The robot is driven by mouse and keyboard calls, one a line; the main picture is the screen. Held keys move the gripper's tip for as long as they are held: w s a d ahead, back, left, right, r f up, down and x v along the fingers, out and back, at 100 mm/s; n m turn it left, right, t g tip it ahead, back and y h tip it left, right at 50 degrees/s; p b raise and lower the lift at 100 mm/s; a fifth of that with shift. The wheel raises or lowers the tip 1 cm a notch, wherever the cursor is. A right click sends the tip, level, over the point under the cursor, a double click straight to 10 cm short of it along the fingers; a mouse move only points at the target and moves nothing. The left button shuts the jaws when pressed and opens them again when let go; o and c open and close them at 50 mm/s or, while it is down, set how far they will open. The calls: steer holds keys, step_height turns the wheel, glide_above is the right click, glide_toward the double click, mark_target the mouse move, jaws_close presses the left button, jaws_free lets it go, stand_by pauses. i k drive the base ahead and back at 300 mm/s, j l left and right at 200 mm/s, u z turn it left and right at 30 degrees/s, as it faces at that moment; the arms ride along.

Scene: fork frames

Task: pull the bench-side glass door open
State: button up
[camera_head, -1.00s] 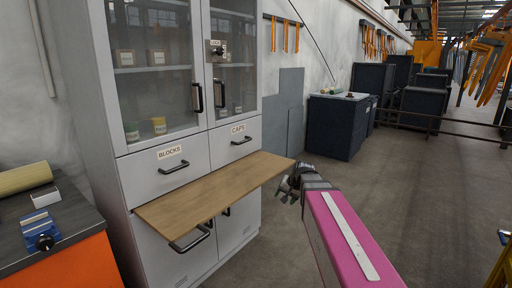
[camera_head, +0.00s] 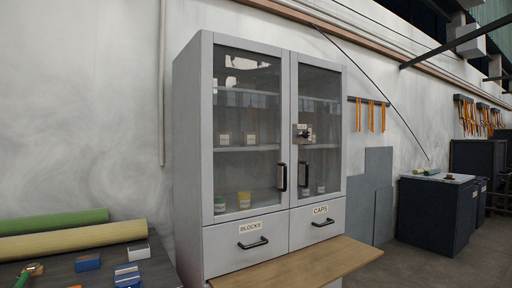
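The grey cabinet (camera_head: 188,150) stands against the wall with two glass doors side by side. The left glass door (camera_head: 246,188), on the workbench side, looks shut. Its black upright handle (camera_head: 282,177) is near its right edge. The right glass door (camera_head: 321,170) also looks shut and has its own black handle (camera_head: 304,174) and a metal latch or lock box (camera_head: 302,132). My gripper is out of view.
Below the doors are drawers labelled BLOCKS (camera_head: 253,243) and CAPS (camera_head: 323,222). A wooden board (camera_head: 300,268) juts out beneath them. The dark workbench (camera_head: 85,275) at left holds rolls and small blue items. A dark cabinet (camera_head: 436,215) stands at right.

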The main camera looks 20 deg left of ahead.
mark_target(208, 37)
steer(key=u, duration=1.2)
